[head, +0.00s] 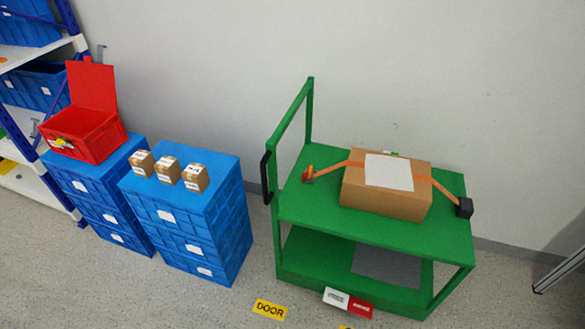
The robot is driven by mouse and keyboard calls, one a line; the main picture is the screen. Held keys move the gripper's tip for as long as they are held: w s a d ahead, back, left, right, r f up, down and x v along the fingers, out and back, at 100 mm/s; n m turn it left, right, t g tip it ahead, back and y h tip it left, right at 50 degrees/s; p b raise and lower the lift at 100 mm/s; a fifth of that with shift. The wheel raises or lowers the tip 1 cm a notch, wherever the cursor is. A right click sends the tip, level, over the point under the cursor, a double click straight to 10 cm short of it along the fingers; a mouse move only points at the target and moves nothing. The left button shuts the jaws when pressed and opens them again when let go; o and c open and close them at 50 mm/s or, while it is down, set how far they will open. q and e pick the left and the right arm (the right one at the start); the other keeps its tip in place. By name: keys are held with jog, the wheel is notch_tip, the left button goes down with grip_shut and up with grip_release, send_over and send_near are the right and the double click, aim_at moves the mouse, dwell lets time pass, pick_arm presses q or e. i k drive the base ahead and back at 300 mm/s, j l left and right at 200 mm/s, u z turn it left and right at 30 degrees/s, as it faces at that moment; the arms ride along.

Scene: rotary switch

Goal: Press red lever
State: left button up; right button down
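A small red and orange piece (308,174), which may be the red lever, is on the left part of the green cart's top (330,212). An orange strap (333,167) runs from it to a cardboard box (385,208) with a white label on top. The strap continues on the box's right side to a small black block (465,208) at the cart's right edge. The lever is too small to tell its exact shape or position. Neither of my grippers is in view.
Blue crate stacks (240,222) stand left of the cart, with three small cartons (167,170) on one and an open red bin (112,140) on the other. Shelving (72,45) is at far left. A yellow DOOR sign (270,309) lies on the floor in front.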

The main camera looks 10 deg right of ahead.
aim_at(305, 174)
jog(key=i+j+u, duration=0.1)
jog(key=i, duration=0.4)
jog(key=i+j, duration=0.3)
jog(key=i, duration=0.2)
jog(key=u, duration=0.05)
